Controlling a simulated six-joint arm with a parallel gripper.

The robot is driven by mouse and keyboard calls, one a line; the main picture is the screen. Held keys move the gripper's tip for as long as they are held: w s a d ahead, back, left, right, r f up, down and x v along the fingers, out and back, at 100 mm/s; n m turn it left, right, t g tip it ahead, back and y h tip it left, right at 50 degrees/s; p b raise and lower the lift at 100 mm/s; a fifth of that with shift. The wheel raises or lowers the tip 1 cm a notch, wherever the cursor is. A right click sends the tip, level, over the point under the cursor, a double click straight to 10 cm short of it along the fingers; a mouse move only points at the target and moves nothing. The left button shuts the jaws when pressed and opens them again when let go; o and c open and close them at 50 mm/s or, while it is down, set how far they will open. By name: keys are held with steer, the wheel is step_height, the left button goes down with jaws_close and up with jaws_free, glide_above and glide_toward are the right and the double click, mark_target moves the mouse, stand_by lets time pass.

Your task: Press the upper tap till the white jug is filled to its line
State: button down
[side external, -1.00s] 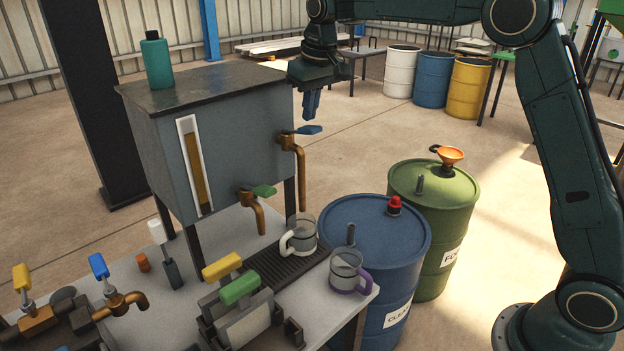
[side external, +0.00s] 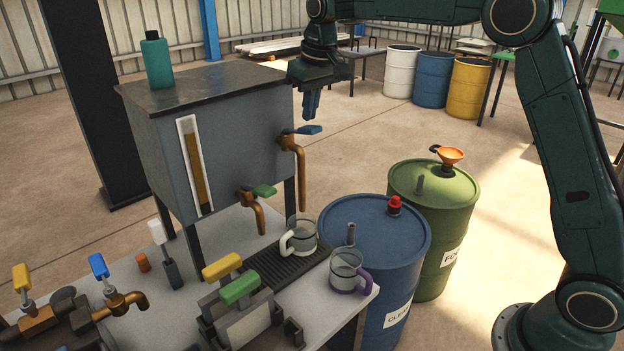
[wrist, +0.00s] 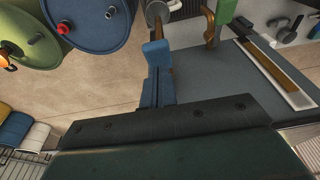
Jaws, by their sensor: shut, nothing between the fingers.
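The upper tap (side external: 300,168) is brass with a blue lever (side external: 308,130), on the right side of the grey tank (side external: 230,140). Its spout points down over the white-handled jug (side external: 303,236), a clear jug on a dark drip grate (side external: 272,265). The jug's liquid level and line are too small to read. My gripper (side external: 311,108) is shut and empty, pointing down just above the blue lever; I cannot tell whether it touches. In the wrist view, my blue fingers (wrist: 158,90) are by the lever (wrist: 155,50), with part of a jug (wrist: 157,14) beyond.
A lower brass tap with a green lever (side external: 263,191) sits left of the upper tap. A purple-handled jug (side external: 347,270) stands at the table's right corner. Blue (side external: 372,245) and green (side external: 434,225) drums stand beside the table. A green bottle (side external: 156,60) stands on the tank.

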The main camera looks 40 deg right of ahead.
mark_target(310, 127)
steer(key=shift+f, duration=0.15)
stand_by(0.3)
steer(key=shift+f, duration=1.8)
stand_by(5.7)
